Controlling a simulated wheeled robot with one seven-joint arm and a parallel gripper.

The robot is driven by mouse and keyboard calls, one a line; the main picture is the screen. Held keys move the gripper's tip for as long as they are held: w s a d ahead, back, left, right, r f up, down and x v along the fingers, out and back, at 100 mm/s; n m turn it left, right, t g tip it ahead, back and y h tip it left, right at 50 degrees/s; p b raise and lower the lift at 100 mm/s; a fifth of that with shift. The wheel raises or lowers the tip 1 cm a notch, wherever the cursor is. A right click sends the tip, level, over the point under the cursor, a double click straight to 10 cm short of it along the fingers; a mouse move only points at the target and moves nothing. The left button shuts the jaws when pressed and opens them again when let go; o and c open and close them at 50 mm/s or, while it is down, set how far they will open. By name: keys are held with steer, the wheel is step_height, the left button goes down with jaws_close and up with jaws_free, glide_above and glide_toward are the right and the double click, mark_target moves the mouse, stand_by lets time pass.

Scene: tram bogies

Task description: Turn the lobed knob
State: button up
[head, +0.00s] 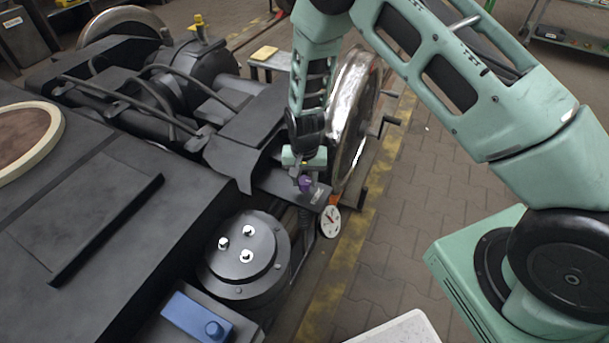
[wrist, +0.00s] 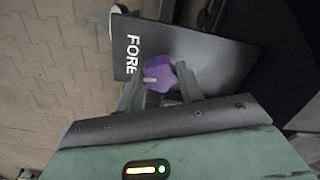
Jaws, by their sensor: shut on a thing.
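The lobed knob (wrist: 160,76) is purple with a pale pointer mark. It sits on a dark plate (wrist: 205,55) with white lettering that reads "FORE", partly cut off or covered. In the wrist view my gripper (wrist: 159,84) has one finger on each side of the knob and is shut on it. In the head view my gripper (head: 304,178) points down at the plate, and the purple knob (head: 306,184) shows small below it. The lower part of the knob is hidden between the fingers in the wrist view.
A shiny wheel (head: 352,115) stands close behind my gripper. A round dial (head: 331,221) hangs just below the plate. A dark cylinder with pale studs (head: 247,259) and a blue box (head: 197,316) lie nearer. Paved floor (head: 415,200) is open to the right.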

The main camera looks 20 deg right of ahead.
mark_target(304, 180)
steer(key=shift+m, duration=0.7)
steer(key=o, duration=1)
step_height(304, 180, up, 17)
steer(key=p, duration=0.2)
steer(key=shift+r, duration=0.2)
steer(key=shift+a, duration=0.1)
